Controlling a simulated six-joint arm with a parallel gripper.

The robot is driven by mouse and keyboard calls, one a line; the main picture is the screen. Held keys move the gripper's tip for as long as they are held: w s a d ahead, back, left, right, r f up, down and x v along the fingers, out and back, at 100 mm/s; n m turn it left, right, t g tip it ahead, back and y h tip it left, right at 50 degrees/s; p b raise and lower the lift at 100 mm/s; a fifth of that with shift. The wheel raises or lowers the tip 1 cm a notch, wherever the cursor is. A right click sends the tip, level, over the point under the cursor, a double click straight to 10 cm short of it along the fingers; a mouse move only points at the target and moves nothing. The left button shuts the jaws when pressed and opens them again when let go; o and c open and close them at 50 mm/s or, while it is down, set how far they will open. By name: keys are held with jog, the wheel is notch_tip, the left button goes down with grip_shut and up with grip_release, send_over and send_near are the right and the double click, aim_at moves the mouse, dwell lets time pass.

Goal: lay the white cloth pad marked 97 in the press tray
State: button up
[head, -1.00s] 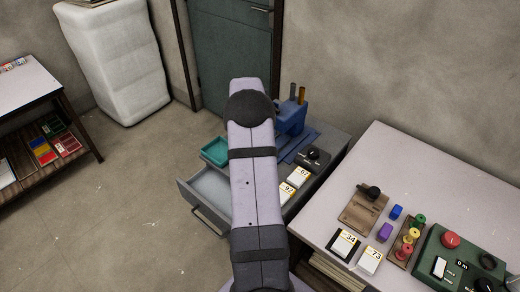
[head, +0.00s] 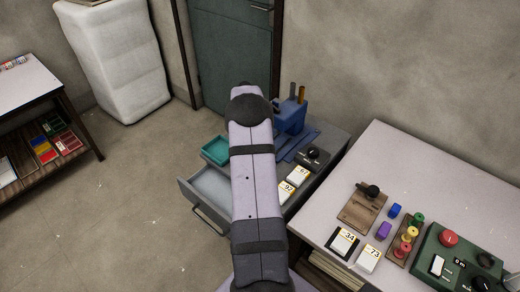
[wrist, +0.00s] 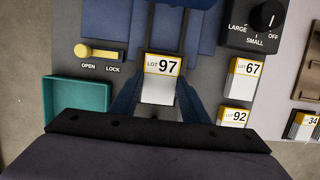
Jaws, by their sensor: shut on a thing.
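The white cloth pad marked 97 (wrist: 160,82) has a yellow-edged label and shows in the middle of the wrist view. My gripper (wrist: 161,94) is shut on it, with one dark blue finger on each side. In the head view my arm hides the pad and the fingers. A blue press-like machine (head: 291,116) stands on the grey cabinet, with flat blue plates (head: 298,144) at its foot. The blue plates also show behind the pad in the wrist view (wrist: 204,42). Whether the pad touches anything beneath is unclear.
A teal tray (wrist: 78,96) and an OPEN/LOCK lever (wrist: 101,52) lie left of the pad. Pads marked 67 (wrist: 241,78) and 92 (wrist: 233,116) and a dial box (wrist: 256,24) lie right. An open drawer (head: 204,211) juts out below.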

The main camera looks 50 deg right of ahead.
jog(key=o, duration=1)
jog(key=b+v, duration=0.2)
jog(key=v, duration=1)
jog(key=shift+r, duration=0.2)
jog(key=s+a+m+y, duration=0.15)
jog(key=a+m, duration=0.75)
jog(key=a, duration=1.6)
jog(key=s+a+f+m, duration=0.1)
jog(key=s+a+m, duration=0.2)
jog(key=s+a, duration=0.1)
jog(key=s+a+f+m+y, duration=0.1)
jog(key=s+a+m, duration=0.2)
jog(key=s+a, duration=0.2)
jog(key=s+a+f+m, duration=0.1)
jog(key=s+a+m, duration=0.2)
jog(key=s+a, duration=0.1)
jog(key=shift+s+a+f+y, duration=0.15)
jog(key=shift+a+y, duration=0.05)
jog(key=shift+a, duration=0.2)
jog(key=shift+s+a+f+y, duration=0.15)
jog(key=shift+a, duration=0.3)
